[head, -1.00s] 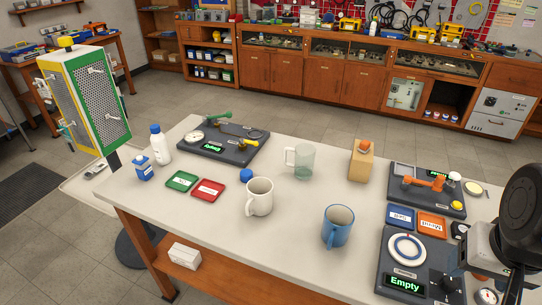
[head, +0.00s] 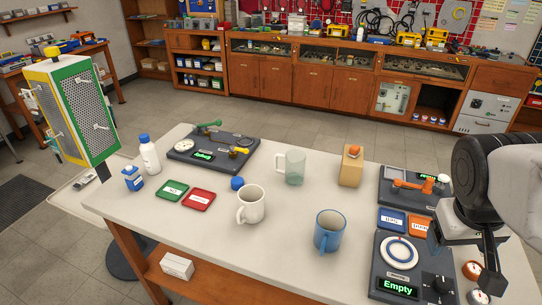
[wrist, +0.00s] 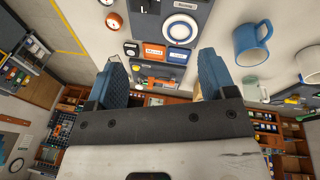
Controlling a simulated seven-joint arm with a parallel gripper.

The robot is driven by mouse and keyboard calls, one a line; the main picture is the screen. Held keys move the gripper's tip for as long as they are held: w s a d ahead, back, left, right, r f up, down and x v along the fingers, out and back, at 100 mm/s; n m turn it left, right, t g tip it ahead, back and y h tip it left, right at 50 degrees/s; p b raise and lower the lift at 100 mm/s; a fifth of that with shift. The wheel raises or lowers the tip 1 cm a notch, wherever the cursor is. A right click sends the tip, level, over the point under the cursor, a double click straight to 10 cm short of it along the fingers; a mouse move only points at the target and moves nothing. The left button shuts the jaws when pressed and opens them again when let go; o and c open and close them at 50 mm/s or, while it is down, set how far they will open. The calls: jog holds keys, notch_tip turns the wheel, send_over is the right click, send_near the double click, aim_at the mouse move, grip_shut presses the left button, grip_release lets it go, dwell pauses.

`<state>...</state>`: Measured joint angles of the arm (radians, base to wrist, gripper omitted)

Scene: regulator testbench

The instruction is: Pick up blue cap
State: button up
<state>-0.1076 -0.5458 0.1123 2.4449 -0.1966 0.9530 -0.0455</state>
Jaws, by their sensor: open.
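A small blue cap (head: 237,183) lies on the white table in the head view, just behind and left of the white mug (head: 252,204). Another blue cap (head: 144,138) sits on top of the white bottle (head: 150,156) at the table's left end. My gripper (head: 489,268) hangs over the right end of the table, far from the loose cap. In the wrist view my gripper (wrist: 163,63) shows two blue-padded fingers spread apart with nothing between them. I cannot make out the loose cap in the wrist view.
A blue mug (head: 329,233), a glass mug (head: 291,166) and a wooden block (head: 351,166) stand between my gripper and the loose cap. Green (head: 172,190) and red (head: 199,199) trays lie left of it. A dark test panel (head: 400,265) is beside my gripper.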

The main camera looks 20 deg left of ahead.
jog(key=w+a+n+h, duration=0.2)
jog(key=w+a+n, duration=0.3)
jog(key=w, duration=0.4)
jog(key=n+t+y, duration=0.1)
jog(key=n+t, duration=0.9)
jog(key=n, duration=1.3)
send_over(237, 183)
jog(key=s, duration=0.4)
notch_tip(237, 183, down, 16)
jog(key=f+n, duration=0.1)
jog(key=f, duration=0.1)
jog(key=a+f+n+t, duration=0.1)
jog(key=f, duration=0.1)
jog(key=s+f+n+y, duration=0.1)
jog(key=f+n, duration=0.1)
jog(key=shift+s+a+f, duration=0.1)
jog(key=shift+a+f, duration=0.05)
jog(key=shift+a, duration=0.2)
